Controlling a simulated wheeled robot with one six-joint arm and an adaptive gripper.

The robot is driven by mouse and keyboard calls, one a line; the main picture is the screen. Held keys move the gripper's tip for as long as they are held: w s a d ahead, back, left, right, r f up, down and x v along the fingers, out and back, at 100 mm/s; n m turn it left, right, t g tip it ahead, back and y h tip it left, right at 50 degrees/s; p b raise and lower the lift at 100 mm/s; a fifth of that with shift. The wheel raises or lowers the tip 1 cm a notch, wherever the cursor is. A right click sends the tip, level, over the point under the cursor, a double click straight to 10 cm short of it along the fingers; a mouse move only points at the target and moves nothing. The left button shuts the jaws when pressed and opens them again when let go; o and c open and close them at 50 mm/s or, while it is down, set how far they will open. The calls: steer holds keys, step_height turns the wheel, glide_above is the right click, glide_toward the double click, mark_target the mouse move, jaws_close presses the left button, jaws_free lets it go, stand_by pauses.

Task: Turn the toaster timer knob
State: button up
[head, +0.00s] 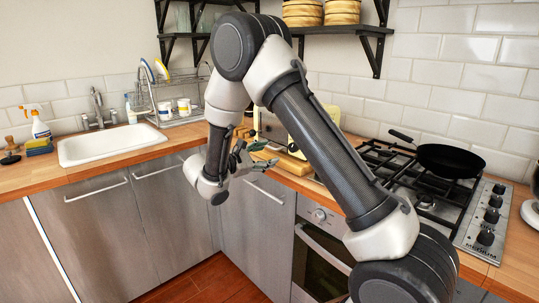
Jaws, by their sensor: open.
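A cream appliance (332,114), which looks like the toaster, stands on the wooden counter against the tiled wall. My arm crosses in front of it and hides much of it. I cannot make out its timer knob. My gripper (256,158) is open and appears empty. In the picture it is just left of and below the appliance, near the counter's front edge. I cannot tell its exact distance from the toaster front.
A gas hob (425,203) with a black pan (450,160) is to the right. A white sink (112,146), a dish rack (178,112) and a spray bottle (40,127) are left. Black-bracketed shelves hang above. Steel cabinet fronts (170,205) and an oven (318,262) are below.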

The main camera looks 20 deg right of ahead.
steer(key=w+d+n, duration=0.1)
steer(key=d+n, duration=0.1)
steer(key=d, duration=0.1)
steer(key=w+d+n, duration=0.2)
steer(key=d, duration=0.2)
steer(key=w+d+f+n+t, duration=0.1)
steer(key=d+n, duration=0.1)
steer(key=d, duration=0.2)
steer(key=shift+w+d+f+n+h, duration=0.1)
steer(key=shift+w+n+h, duration=0.2)
steer(key=c, duration=1)
